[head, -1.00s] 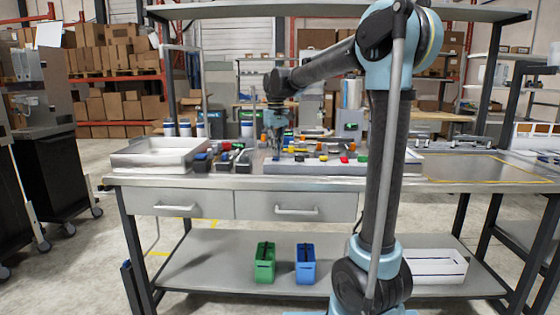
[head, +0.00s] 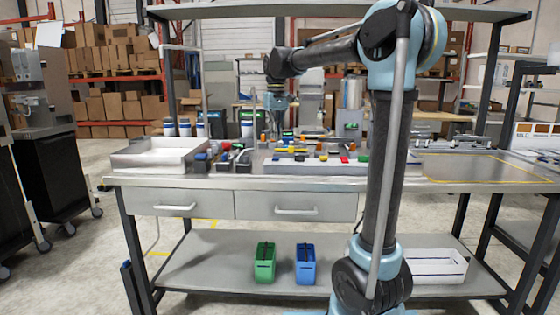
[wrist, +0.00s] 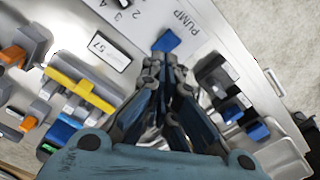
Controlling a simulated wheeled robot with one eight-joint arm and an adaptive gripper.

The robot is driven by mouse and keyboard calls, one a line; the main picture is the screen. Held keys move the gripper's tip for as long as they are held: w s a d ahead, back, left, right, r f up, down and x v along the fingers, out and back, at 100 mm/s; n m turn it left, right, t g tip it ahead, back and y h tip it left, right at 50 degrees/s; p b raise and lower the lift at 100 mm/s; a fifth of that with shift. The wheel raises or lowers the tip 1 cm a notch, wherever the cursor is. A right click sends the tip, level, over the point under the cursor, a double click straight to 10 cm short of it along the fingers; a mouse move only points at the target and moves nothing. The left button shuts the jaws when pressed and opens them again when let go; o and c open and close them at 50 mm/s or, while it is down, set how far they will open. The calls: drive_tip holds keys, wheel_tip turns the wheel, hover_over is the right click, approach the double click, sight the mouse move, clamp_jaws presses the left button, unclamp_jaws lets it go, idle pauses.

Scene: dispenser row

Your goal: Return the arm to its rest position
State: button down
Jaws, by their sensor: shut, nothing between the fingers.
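My arm reaches from the right over the workbench (head: 400,181) in the head view, with its elbow high and its forearm running left. My gripper (head: 277,128) hangs down above the back of the bench, over the row of devices. In the wrist view my gripper (wrist: 165,68) has its dark fingers together, with nothing visible between them. Beyond the fingertips is a blue knob (wrist: 166,41) on a pale panel (wrist: 150,22) marked "PUMP". The fingers seem apart from the knob.
A white tray (head: 152,160) stands on the left of the bench. A panel with coloured knobs (head: 315,166) lies in the middle. A yellow-handled device (wrist: 82,88) shows in the wrist view. An upper shelf (head: 240,11) spans overhead.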

idle(0.3)
drive_tip(key=shift+s+d, duration=0.15)
drive_tip(key=shift+d, duration=0.05)
drive_tip(key=s+d+f+m+t, duration=0.1)
drive_tip(key=s+d+f+m, duration=0.1)
drive_tip(key=s+d+f, duration=0.9)
drive_tip(key=s+d+f+m+t, duration=0.1)
drive_tip(key=s+d+f+m, duration=0.1)
drive_tip(key=s+d+f, duration=0.75)
drive_tip(key=s+d+f+m, duration=0.1)
drive_tip(key=s+d+f, duration=0.1)
drive_tip(key=s+f, duration=0.6)
drive_tip(key=s, duration=0.3)
drive_tip(key=shift+f, duration=0.25)
drive_tip(key=shift+w+f, duration=0.2)
drive_tip(key=shift+w, duration=0.25)
